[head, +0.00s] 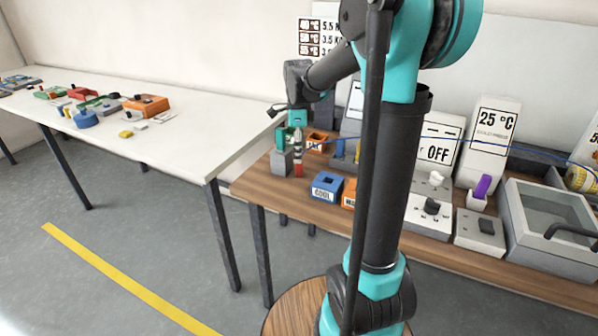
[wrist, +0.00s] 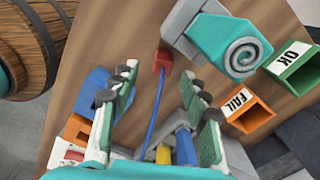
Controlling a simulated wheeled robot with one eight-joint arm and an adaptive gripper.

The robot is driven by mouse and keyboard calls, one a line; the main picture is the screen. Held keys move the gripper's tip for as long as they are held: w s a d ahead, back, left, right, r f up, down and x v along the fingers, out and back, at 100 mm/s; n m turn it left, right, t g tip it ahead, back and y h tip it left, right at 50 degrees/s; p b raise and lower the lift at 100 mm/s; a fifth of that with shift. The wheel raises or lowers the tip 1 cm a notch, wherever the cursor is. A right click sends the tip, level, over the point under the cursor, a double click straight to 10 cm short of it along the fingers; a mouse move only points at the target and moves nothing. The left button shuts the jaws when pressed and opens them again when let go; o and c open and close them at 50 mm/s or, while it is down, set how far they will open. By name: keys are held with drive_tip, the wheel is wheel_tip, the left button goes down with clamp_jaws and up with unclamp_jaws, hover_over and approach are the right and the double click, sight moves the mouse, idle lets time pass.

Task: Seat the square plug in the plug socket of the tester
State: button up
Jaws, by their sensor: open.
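My gripper (wrist: 165,85) is open and empty, its two green-padded fingers wide apart above the wooden table. A red block (wrist: 162,62) with a blue cable lies on the table beyond the fingertips and looks like the plug; its shape is too small to tell. The blue cable (wrist: 155,105) runs from it between the fingers towards a grey device (wrist: 212,152) at the bottom, perhaps the tester, with yellow and blue parts beside it. The fingers and palm partly hide this device, and I cannot make out the socket. In the head view my arm covers much of this area.
A grey block with a teal spiral top (wrist: 235,45) stands close to the red block. The OK bin (wrist: 293,68) and FAIL bin (wrist: 250,114) are at the right. A blue bin (head: 326,186) stands near the front edge. A white table (head: 180,140) is at the left.

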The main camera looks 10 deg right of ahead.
sight(299, 169)
drive_tip(key=shift+w+d+f, duration=0.1)
drive_tip(key=shift+f, duration=1.25)
drive_tip(key=shift+w+f, duration=0.1)
drive_tip(key=shift+f, duration=1.2)
drive_tip(key=shift+c, duration=0.5)
clamp_jaws()
